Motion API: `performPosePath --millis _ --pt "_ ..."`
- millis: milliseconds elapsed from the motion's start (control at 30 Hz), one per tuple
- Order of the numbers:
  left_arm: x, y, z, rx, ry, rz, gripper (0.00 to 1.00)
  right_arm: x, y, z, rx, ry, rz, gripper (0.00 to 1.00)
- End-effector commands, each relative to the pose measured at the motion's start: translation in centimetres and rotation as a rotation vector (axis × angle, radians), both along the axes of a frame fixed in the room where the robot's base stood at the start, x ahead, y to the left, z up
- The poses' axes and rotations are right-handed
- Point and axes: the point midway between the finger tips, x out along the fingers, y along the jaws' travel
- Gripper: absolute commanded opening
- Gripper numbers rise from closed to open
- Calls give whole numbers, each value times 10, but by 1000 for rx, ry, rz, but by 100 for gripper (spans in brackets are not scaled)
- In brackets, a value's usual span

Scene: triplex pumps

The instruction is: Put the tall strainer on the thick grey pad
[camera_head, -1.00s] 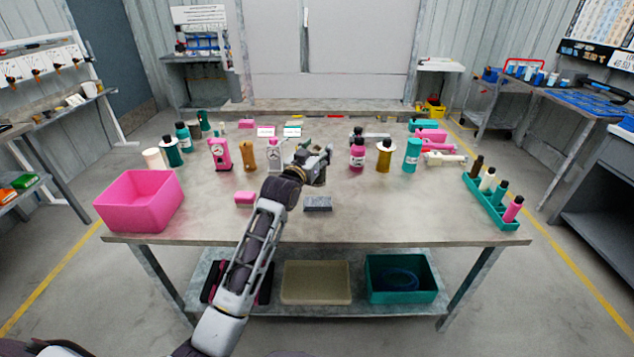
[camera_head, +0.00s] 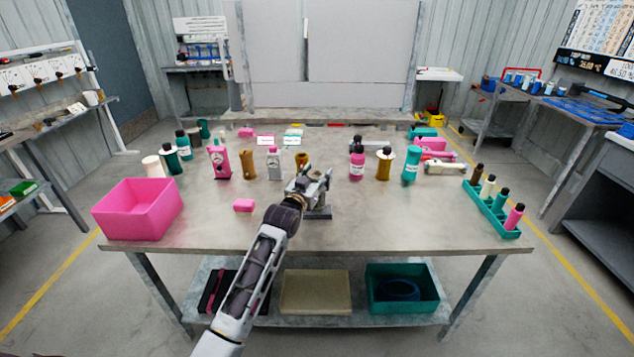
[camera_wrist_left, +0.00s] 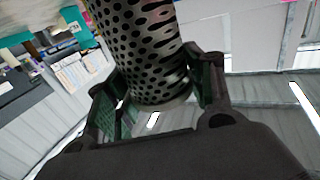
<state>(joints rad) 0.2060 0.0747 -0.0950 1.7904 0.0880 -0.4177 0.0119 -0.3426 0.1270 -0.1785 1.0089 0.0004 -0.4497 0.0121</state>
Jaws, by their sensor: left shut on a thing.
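The tall strainer (camera_wrist_left: 152,45) is a grey metal cylinder full of holes. In the left wrist view it stands between the two fingers of my left gripper (camera_wrist_left: 160,98), which is shut on it. In the head view my left gripper (camera_head: 318,184) is above the thick grey pad (camera_head: 319,214), near the front middle of the table. The gripper hides part of the pad and most or all of the strainer. I cannot tell whether the strainer touches the pad. My right gripper is not in view.
A pink block (camera_head: 244,205) lies left of the pad. A pink bin (camera_head: 140,210) stands at the table's left and a teal rack (camera_head: 491,212) at its right. Several bottles and pump parts stand in a row behind. The front right of the table (camera_head: 400,215) is clear.

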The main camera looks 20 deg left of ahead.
Motion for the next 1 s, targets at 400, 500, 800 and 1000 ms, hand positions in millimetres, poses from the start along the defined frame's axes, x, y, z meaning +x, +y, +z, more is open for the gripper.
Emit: performPosePath --millis 400,500,800,1000 --pt "0 0 -17 0 -2 0 15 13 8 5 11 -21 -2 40" --pt "0 0 -17 0 -2 0 15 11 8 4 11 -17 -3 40" --pt "0 0 -20 0 -1 0 70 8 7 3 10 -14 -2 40" --pt "0 0 -20 0 -1 0 75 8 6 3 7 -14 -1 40"
